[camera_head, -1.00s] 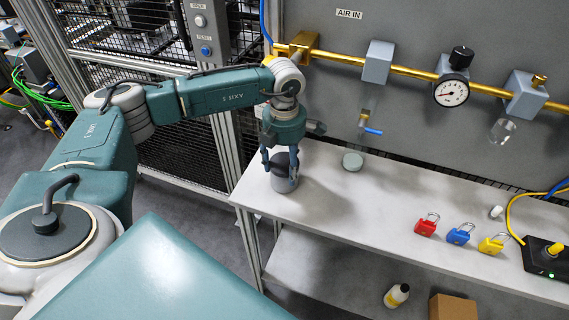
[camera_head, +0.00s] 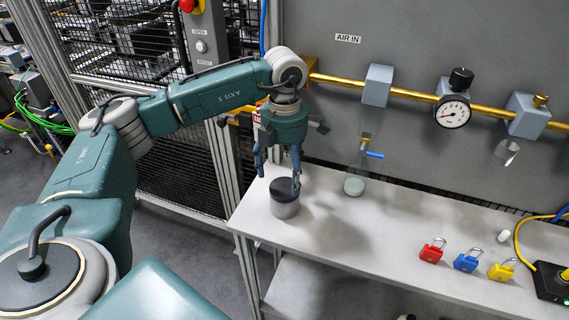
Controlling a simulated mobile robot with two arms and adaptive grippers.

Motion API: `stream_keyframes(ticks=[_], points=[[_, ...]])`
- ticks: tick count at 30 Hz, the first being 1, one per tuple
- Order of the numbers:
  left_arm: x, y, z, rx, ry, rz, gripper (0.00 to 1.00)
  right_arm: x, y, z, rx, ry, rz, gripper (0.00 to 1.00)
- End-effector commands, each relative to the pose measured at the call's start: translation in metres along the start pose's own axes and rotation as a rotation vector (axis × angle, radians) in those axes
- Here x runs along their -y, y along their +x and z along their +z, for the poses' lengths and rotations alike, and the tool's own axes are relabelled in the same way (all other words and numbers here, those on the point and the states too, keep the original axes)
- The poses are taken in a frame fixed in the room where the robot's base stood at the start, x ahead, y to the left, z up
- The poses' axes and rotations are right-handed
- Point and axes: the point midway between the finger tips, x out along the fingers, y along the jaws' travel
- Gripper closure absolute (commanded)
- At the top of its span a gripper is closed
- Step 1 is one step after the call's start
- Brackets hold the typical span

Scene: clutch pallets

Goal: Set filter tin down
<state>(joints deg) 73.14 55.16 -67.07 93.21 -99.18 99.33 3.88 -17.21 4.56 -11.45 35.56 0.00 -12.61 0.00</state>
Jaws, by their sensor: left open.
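The filter tin (camera_head: 285,205), a grey can with a dark lid, stands upright on the left end of the pale bench (camera_head: 345,232). My left gripper (camera_head: 277,172) is open above the tin, its fingers pointing down and spread apart. One finger hangs near the lid's right side; I cannot tell whether it touches. My right gripper is not in view.
Red (camera_head: 432,251), blue (camera_head: 467,262) and yellow (camera_head: 502,271) padlocks lie on the bench at the right. A brass air pipe (camera_head: 420,97) with a gauge (camera_head: 453,112) runs along the back panel.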

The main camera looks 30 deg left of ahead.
Motion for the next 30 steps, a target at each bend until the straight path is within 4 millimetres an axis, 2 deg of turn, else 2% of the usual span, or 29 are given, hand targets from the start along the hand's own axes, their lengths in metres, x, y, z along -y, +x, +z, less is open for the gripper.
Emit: stream_keyframes(ticks=[1, 6, 10, 30], points=[[0.000, -0.009, 0.002, 0.006, 0.001, 0.003, 0.20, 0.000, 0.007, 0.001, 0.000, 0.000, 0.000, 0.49], [0.000, -0.037, 0.001, 0.002, 0.000, 0.002, 0.20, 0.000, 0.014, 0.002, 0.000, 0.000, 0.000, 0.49], [0.000, -0.048, 0.000, 0.000, 0.000, 0.000, 0.20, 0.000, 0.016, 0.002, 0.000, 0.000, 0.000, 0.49], [0.000, -0.051, 0.000, -0.001, 0.000, 0.000, 0.20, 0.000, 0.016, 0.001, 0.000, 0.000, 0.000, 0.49]])
